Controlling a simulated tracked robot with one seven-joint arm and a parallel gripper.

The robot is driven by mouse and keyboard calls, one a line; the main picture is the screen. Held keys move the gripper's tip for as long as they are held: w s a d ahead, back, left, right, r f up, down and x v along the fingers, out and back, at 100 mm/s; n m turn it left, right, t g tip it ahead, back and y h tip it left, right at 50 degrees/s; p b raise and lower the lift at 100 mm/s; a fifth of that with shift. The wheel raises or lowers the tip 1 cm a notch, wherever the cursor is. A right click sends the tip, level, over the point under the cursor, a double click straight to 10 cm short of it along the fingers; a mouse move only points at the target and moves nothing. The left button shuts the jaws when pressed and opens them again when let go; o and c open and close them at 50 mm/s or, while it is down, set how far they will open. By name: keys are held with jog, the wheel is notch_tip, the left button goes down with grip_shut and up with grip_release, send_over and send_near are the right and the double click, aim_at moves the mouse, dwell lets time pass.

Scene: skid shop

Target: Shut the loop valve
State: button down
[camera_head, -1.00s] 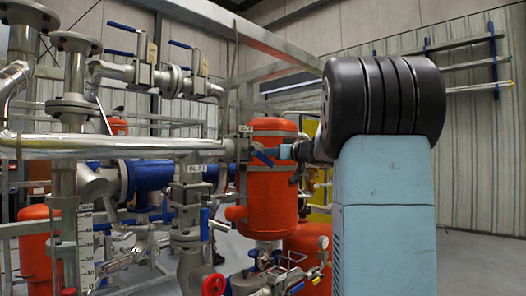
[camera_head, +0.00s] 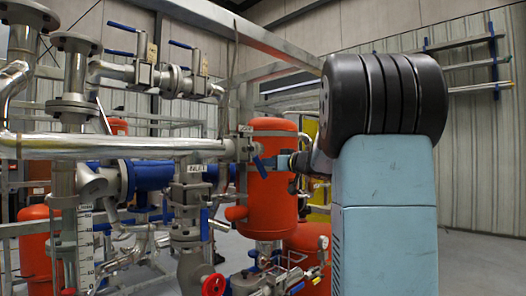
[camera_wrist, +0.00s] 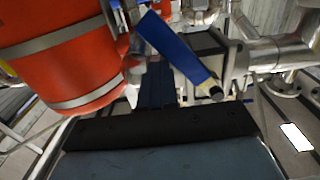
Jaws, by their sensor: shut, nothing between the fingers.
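A valve with a blue lever handle (camera_head: 259,167) sits at the right end of the silver horizontal pipe, in front of the orange tank. Its lever slants steeply down to the right. In the wrist view the blue lever (camera_wrist: 178,48) runs diagonally beside the metal valve body (camera_wrist: 232,60). My gripper (camera_head: 276,162) is shut and empty, just right of the lever. In the wrist view its dark fingers (camera_wrist: 157,85) point up beside the lever's lower end; I cannot tell whether they touch it.
The orange tank (camera_head: 268,205) stands close behind my gripper, and also fills the left of the wrist view (camera_wrist: 55,55). Other blue-handled valves (camera_head: 190,45) stand at upper left. A red handwheel (camera_head: 213,285) is low in front. Open floor (camera_head: 470,265) lies at right.

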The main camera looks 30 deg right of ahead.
aim_at(260, 170)
jog(key=shift+s+a+f, duration=0.15)
jog(key=shift+a+f, duration=0.25)
jog(key=shift+f, duration=0.25)
jog(key=shift+s+a+f, duration=0.2)
jog(key=shift+a+f, duration=0.2)
jog(key=shift+a, duration=0.1)
jog(key=shift+s+a+f, duration=0.2)
jog(key=shift+a+f, duration=0.15)
jog(key=shift+a, duration=0.15)
jog(key=shift+d, duration=0.15)
jog(key=shift+s+d+f, duration=0.1)
jog(key=shift+s+d, duration=0.55)
jog(key=shift+d, duration=0.25)
jog(key=v, duration=0.8)
